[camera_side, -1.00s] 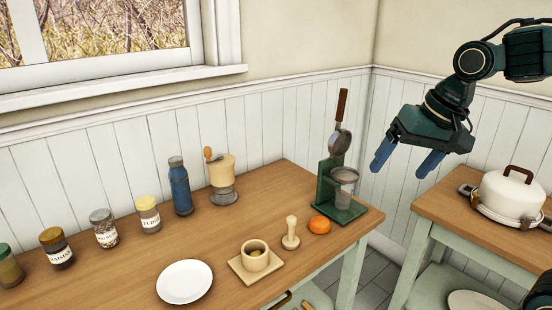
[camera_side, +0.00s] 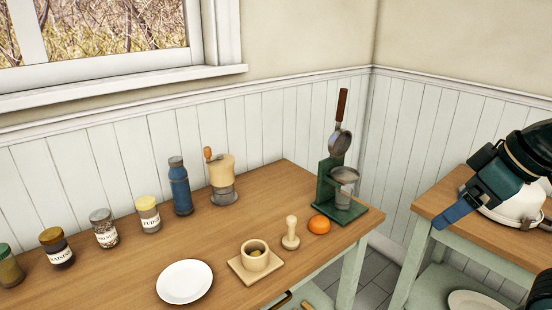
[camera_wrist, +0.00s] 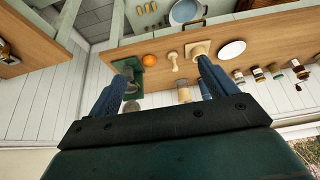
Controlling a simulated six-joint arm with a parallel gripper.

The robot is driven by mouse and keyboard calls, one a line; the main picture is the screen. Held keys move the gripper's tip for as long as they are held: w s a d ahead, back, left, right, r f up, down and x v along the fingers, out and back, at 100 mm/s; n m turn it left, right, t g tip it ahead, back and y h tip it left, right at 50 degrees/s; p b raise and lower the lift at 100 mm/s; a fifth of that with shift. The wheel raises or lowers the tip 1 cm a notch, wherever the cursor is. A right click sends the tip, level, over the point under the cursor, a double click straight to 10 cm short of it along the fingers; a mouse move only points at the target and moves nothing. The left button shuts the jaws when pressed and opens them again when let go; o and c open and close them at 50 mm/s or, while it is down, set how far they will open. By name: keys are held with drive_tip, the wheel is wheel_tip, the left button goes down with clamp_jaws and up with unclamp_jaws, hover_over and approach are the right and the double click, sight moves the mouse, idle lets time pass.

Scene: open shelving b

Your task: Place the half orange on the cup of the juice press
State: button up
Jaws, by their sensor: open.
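The half orange (camera_side: 319,225) lies on the wooden table just in front of the juice press. It also shows in the wrist view (camera_wrist: 154,60). The green juice press (camera_side: 328,186) stands at the table's right end, its long handle raised upright and its grey cup (camera_side: 345,175) uncovered. In the wrist view the press (camera_wrist: 129,70) is partly hidden by a finger. My gripper (camera_wrist: 162,80) is open and empty, its blue fingers spread wide. In the side view it is far right of the press, in front of the second table, with one finger (camera_side: 456,212) clearly seen.
A wooden pestle (camera_side: 290,233) stands left of the orange, near a mortar (camera_side: 255,258) on a square board and a white plate (camera_side: 184,281). A grinder (camera_side: 222,178), blue bottle (camera_side: 180,187) and several jars line the back. A white pot (camera_side: 510,200) is behind my gripper.

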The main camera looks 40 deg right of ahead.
drive_tip(key=w+f+m+g+y, duration=0.15)
drive_tip(key=w+f+m, duration=0.3)
drive_tip(key=w, duration=0.65)
drive_tip(key=m+t+y, duration=0.6)
drive_tip(key=m+t, duration=0.2)
drive_tip(key=m, duration=1.7)
approach(327, 222)
drive_tip(key=v, duration=0.3)
drive_tip(key=shift+w+d+r+g, duration=0.1)
drive_tip(key=shift+w+d+g, duration=0.15)
drive_tip(key=shift+x, duration=4.25)
